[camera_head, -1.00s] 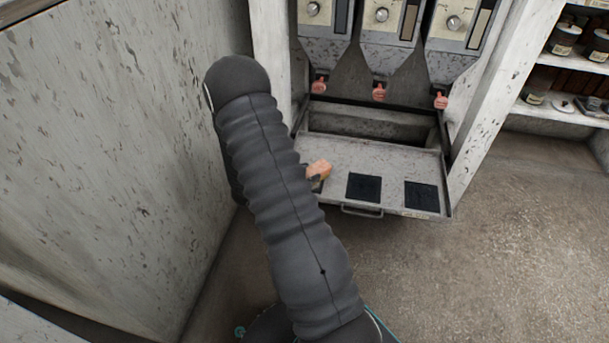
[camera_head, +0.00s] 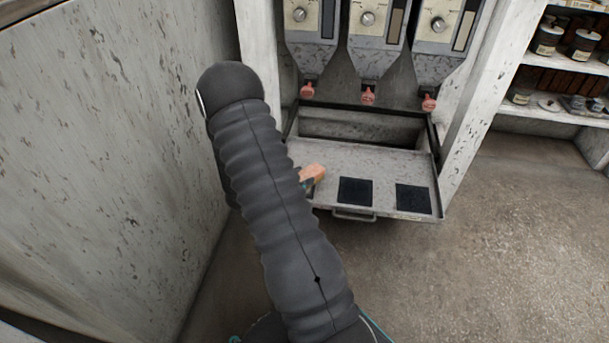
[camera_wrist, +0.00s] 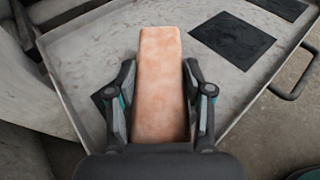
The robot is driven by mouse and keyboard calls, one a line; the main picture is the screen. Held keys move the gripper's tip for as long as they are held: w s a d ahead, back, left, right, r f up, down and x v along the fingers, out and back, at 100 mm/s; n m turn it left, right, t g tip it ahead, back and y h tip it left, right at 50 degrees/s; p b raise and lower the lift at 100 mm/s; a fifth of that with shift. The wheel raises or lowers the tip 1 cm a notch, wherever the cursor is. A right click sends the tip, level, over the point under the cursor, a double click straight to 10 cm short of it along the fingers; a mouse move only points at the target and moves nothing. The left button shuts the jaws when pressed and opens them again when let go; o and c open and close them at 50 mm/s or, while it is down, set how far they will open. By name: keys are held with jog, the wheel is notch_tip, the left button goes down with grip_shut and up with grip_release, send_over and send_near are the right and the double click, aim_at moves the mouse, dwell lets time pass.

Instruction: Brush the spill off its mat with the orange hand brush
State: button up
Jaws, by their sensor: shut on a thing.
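My gripper (camera_wrist: 160,72) is shut on the orange hand brush (camera_wrist: 158,100), a pale orange block lying lengthwise between the fingers. In the head view the brush (camera_head: 314,171) shows over the left part of the pulled-out metal tray (camera_head: 335,158), just left of the middle mat. The middle black mat (camera_head: 355,191) and the right black mat (camera_head: 413,198) lie flat on the tray. A dark edge of the left mat (camera_wrist: 99,100) shows beside my left finger; the brush and gripper cover most of it. I cannot make out a spill or the brush's underside.
Three dispensers with knobs (camera_head: 367,18) and small pink hand-shaped levers (camera_head: 368,95) stand above the tray. A low rim and a front handle (camera_head: 354,215) edge the tray. A wall (camera_head: 100,130) is close on the left; floor (camera_head: 490,240) is open at right.

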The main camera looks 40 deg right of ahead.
jog(key=shift+a, duration=1.4)
jog(key=shift+d, duration=0.1)
jog(key=shift+d+b, duration=0.45)
jog(key=shift+d, duration=1.65)
jog(key=shift+a+r+p, duration=0.5)
jog(key=shift+a+r, duration=0.25)
jog(key=shift+a, duration=0.35)
jog(key=shift+w+d+f, duration=0.1)
jog(key=shift+w+d, duration=0.55)
jog(key=shift+d, duration=0.25)
